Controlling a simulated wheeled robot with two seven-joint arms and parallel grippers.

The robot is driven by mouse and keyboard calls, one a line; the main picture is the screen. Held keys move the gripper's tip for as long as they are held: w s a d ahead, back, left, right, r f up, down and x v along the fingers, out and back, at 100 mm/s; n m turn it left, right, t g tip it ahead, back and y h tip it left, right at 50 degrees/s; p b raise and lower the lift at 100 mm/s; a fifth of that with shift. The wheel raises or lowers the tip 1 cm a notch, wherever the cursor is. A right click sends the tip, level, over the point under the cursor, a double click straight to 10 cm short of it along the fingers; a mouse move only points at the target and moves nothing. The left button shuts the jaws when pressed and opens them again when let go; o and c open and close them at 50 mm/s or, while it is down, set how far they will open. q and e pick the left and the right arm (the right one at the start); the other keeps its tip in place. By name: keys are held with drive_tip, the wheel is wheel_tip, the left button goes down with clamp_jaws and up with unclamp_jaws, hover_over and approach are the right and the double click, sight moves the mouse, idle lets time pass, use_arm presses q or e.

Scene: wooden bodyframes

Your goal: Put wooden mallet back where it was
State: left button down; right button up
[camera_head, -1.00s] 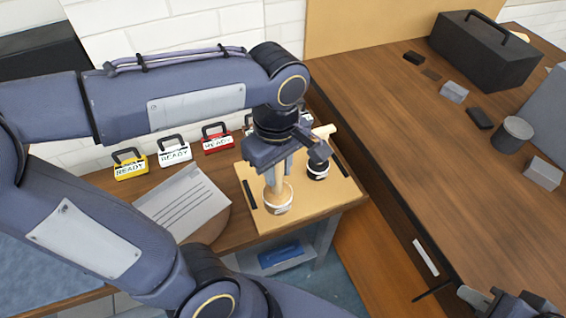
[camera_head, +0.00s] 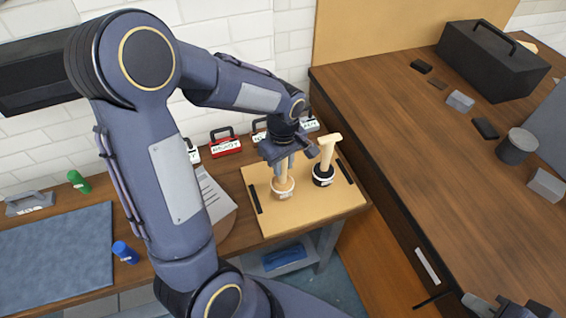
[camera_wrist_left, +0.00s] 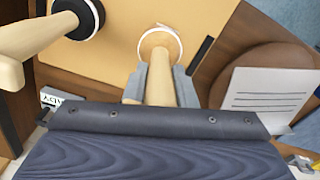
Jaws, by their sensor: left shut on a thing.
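My left gripper (camera_head: 287,160) is shut on a pale wooden handle, which I take to be the wooden mallet (camera_head: 282,175). The handle stands nearly upright over a round, light piece with a white band (camera_head: 283,189) on the tan board (camera_head: 262,173). The wrist view shows the handle (camera_wrist_left: 160,88) between the fingers and the banded round piece (camera_wrist_left: 160,42) at its end. My gripper hides the upper end; I cannot tell whether the lower end is fully seated. My right gripper (camera_head: 505,305) shows only partly at the bottom right edge.
A second pale mallet-shaped tool (camera_head: 327,153) stands in a black round base (camera_head: 323,175) close to the right of my left gripper. A grey sloped stand (camera_head: 215,200) is on the left. Small labelled boxes (camera_head: 226,143) line the wall behind.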

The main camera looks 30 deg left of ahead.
use_arm(q)
drive_tip(key=shift+f, duration=0.2)
drive_tip(key=c, duration=1.2)
unclamp_jaws()
